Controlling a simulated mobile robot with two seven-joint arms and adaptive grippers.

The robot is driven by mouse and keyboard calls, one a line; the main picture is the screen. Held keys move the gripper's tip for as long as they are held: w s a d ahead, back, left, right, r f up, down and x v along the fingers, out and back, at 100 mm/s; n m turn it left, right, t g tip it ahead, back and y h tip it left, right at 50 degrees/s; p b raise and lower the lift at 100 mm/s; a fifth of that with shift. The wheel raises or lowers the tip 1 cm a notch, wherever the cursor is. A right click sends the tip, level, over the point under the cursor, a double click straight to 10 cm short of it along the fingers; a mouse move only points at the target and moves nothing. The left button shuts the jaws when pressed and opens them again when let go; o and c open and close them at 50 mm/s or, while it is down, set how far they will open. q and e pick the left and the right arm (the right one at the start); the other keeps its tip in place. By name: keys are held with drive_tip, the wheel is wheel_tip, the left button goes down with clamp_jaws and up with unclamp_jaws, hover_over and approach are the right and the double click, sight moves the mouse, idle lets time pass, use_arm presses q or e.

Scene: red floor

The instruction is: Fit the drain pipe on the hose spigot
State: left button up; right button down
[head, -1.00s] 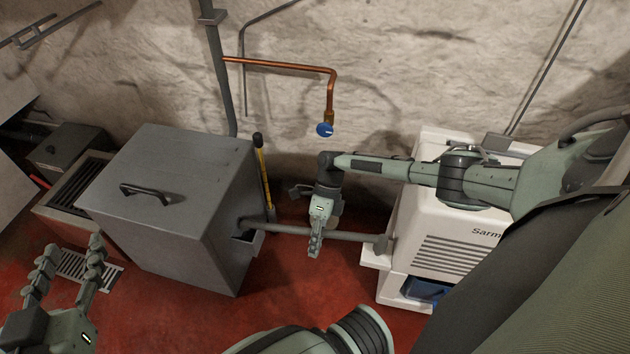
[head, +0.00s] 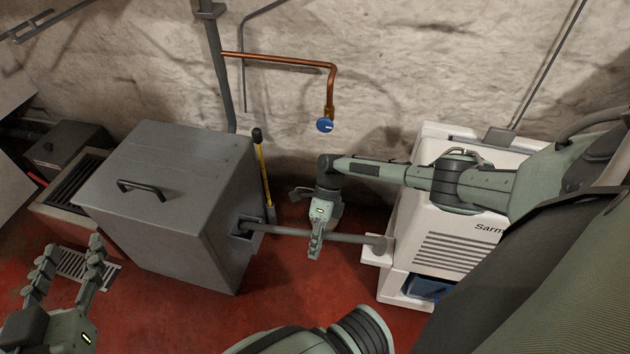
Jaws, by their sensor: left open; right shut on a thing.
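The grey drain pipe (head: 350,238) lies nearly level between the grey box and the white machine. My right gripper (head: 316,245) comes down from above and is shut on the middle of it. The pipe's left end is at the small dark opening (head: 243,230) on the box's right side. Its right end is at a round grey fitting (head: 377,244) on the white machine's ledge. I cannot tell whether either end is seated, or which fitting is the hose spigot. My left gripper (head: 68,262) is open and empty at the lower left, away from the pipe.
The grey lidded box (head: 180,170) stands left of the pipe, the white machine (head: 455,250) right. A yellow-handled tool (head: 263,175) leans behind the box. A copper pipe (head: 290,62) with a blue-handled valve (head: 325,125) hangs on the wall. Red floor (head: 300,285) lies clear below.

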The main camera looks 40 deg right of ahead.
drive_tip(key=c, duration=1.4)
unclamp_jaws()
drive_tip(key=shift+f, duration=0.1)
drive_tip(key=v, duration=1.2)
